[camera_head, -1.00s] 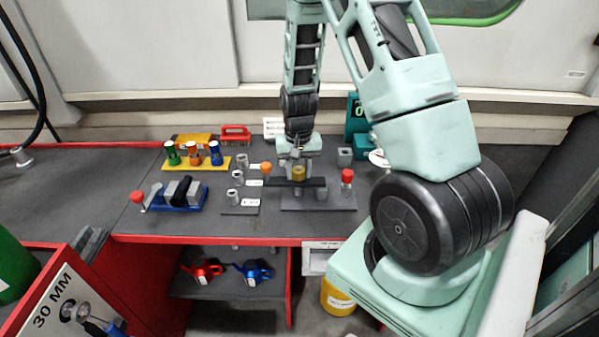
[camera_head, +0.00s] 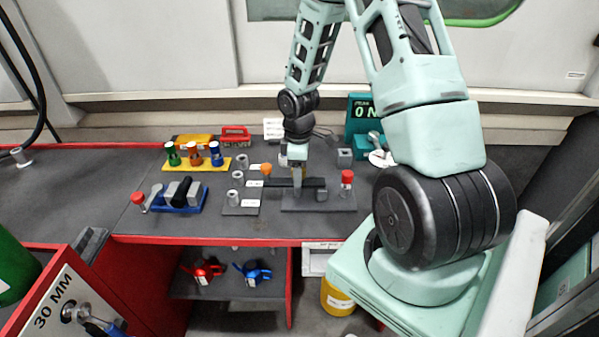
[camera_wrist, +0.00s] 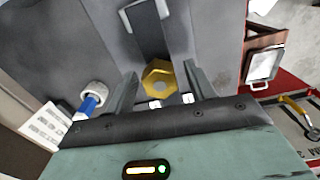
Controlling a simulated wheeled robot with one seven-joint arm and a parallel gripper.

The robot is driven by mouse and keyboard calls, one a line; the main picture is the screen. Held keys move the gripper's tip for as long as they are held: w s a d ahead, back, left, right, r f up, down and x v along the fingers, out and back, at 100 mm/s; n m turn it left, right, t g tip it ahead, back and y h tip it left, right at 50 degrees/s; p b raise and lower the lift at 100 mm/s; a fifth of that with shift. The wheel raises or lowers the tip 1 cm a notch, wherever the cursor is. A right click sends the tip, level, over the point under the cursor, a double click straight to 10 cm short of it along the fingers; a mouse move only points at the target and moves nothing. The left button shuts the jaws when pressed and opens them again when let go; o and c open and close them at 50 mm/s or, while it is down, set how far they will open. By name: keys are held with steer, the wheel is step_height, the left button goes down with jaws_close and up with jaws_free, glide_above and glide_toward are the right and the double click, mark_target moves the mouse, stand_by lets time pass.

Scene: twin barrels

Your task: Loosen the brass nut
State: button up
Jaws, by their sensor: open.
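The fingers are spread, and a gap shows on either side of the nut, wider on the right. In the head view my gripper (camera_head: 297,178) points down over the fixture plate (camera_head: 335,204) on the bench. It mostly hides the nut there, so contact cannot be told from that view.
A dark bar (camera_head: 313,183) crosses the fixture beside my gripper. A red-capped post (camera_head: 347,178) stands to its right, and grey sockets (camera_head: 236,178) stand to its left. A teal display (camera_head: 361,112) is behind.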

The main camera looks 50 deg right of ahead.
steer(key=shift+r+p, duration=3.15)
steer(key=shift+r, duration=0.3)
steer(key=shift+f, duration=0.1)
